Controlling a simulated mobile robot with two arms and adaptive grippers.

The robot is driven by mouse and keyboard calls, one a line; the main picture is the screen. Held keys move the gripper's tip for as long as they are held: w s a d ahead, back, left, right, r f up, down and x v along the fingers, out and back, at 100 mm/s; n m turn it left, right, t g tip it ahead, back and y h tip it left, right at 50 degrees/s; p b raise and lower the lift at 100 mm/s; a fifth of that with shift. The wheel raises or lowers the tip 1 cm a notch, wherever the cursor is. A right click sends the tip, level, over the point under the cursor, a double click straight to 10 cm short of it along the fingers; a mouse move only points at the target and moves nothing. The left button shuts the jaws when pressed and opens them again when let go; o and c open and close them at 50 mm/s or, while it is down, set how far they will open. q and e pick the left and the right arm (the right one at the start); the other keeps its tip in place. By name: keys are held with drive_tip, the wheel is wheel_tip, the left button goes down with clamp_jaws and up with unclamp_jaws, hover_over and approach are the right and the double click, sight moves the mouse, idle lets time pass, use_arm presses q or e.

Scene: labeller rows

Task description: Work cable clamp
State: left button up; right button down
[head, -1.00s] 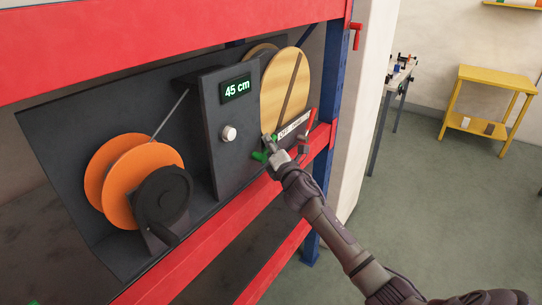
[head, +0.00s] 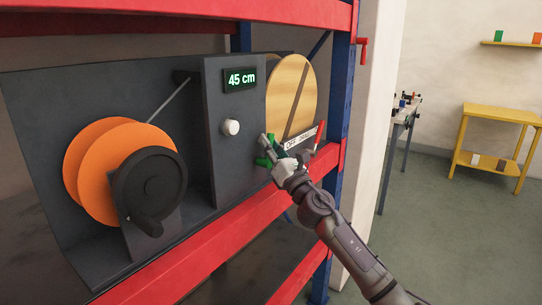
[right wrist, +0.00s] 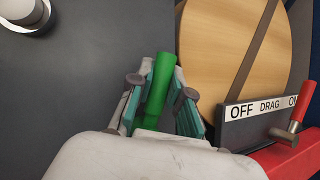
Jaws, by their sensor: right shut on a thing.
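A green handle (right wrist: 161,80), which seems to be the cable clamp's, stands at the lower right of the dark machine panel (head: 228,175). My right gripper (head: 270,150) is shut on it. In the right wrist view the two pads of my right gripper (right wrist: 162,95) lie on either side of the handle, whose top shows between them. The handle's lower end and its mount are hidden by the gripper. My left gripper is not in view.
Beside the handle are a wooden disc (head: 290,88), an OFF/DRAG label (right wrist: 265,106) and a red lever (right wrist: 303,105). A display (head: 241,79) reads 45 cm above a white knob (head: 230,127). An orange reel (head: 88,170) with a black crank (head: 150,190) is left. Red shelf beams (head: 190,262) frame the machine.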

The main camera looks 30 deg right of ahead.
drive_tip(key=shift+a+f+n, duration=0.1)
drive_tip(key=shift+a+n, duration=0.05)
drive_tip(key=shift+n, duration=0.15)
drive_tip(key=c, duration=1.1)
unclamp_jaws()
drive_tip(key=v, duration=1.2)
